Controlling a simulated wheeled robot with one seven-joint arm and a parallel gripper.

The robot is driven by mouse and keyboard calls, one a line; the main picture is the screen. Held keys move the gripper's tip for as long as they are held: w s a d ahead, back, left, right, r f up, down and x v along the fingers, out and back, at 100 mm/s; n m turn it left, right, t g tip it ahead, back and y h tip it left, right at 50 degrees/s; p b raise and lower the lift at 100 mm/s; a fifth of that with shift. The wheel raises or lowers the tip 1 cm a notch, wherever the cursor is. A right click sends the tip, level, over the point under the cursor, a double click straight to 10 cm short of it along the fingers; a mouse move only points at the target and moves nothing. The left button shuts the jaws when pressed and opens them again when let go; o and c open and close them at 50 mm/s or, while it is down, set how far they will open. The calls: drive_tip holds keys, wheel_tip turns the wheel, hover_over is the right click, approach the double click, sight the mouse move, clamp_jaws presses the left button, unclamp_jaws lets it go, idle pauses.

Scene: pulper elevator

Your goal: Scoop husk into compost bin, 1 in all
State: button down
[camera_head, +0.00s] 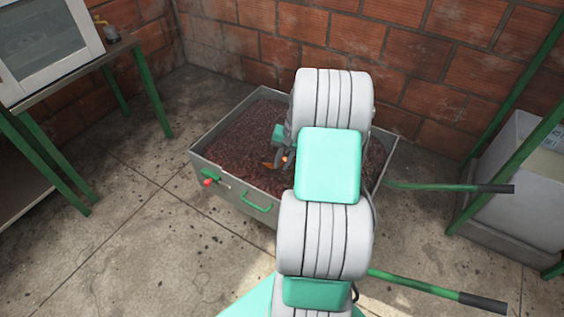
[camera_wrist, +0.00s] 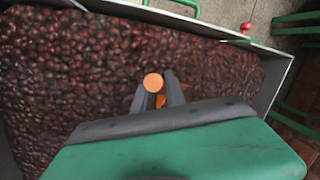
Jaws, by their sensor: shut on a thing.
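Dark red-brown husk (camera_head: 235,140) fills a grey metal tub (camera_head: 230,193) by the brick wall. My gripper (camera_head: 281,160) is low over the husk, partly hidden by my arm. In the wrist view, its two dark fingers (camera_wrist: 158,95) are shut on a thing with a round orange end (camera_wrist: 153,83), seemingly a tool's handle. Its other end is hidden, so I cannot tell whether it touches or carries husk. The husk (camera_wrist: 70,70) surrounds the fingers in that view. No container is clearly recognisable as the compost bin.
The tub has a green front handle (camera_head: 256,207) and a red knob (camera_head: 208,183). Green bars with dark grips (camera_head: 495,189) reach right. A grey container (camera_head: 505,190) stands beyond them behind green posts. A green-legged table (camera_head: 75,68) is at left. Floor at front left is open.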

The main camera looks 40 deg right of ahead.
drive_tip(key=shift+r+p, duration=0.5)
drive_tip(key=shift+p, duration=0.75)
drive_tip(key=shift+r+p, duration=0.2)
drive_tip(key=shift+p, duration=1.95)
drive_tip(key=shift+f+p, duration=0.35)
drive_tip(key=shift+p, duration=0.2)
wheel_tip(320, 180, up, 18)
drive_tip(key=p, duration=1.1)
drive_tip(key=shift+p, duration=0.4)
drive_tip(key=shift+f, duration=0.15)
